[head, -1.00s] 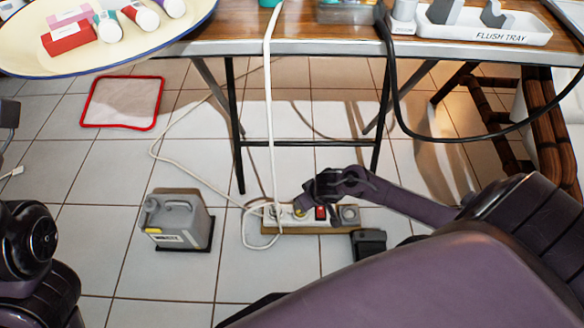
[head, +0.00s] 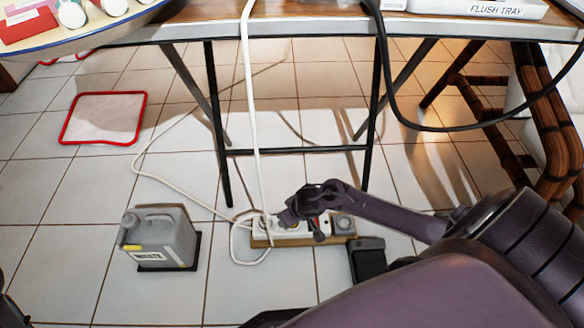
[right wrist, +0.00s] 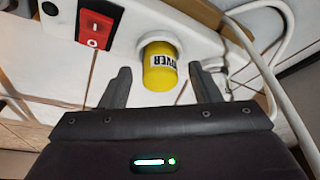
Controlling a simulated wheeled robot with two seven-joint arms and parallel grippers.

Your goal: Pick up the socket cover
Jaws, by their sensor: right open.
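The socket cover (right wrist: 160,75) is a yellow cylinder with a white label that ends in "VER". In the right wrist view it stands out from a pale round socket on the white power strip (right wrist: 200,45). My right gripper (right wrist: 160,70) is open, with one finger on each side of the cover and a visible gap to each. In the head view my right gripper (head: 288,217) is over the power strip (head: 292,236), and it hides most of the cover there.
A red rocker switch (right wrist: 97,25) sits beside the cover on the strip. White cables (head: 252,120) run to the strip's left end. A grey jug (head: 160,240) stands to its left. A table with black legs (head: 376,130) stands behind. Open tiles lie between.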

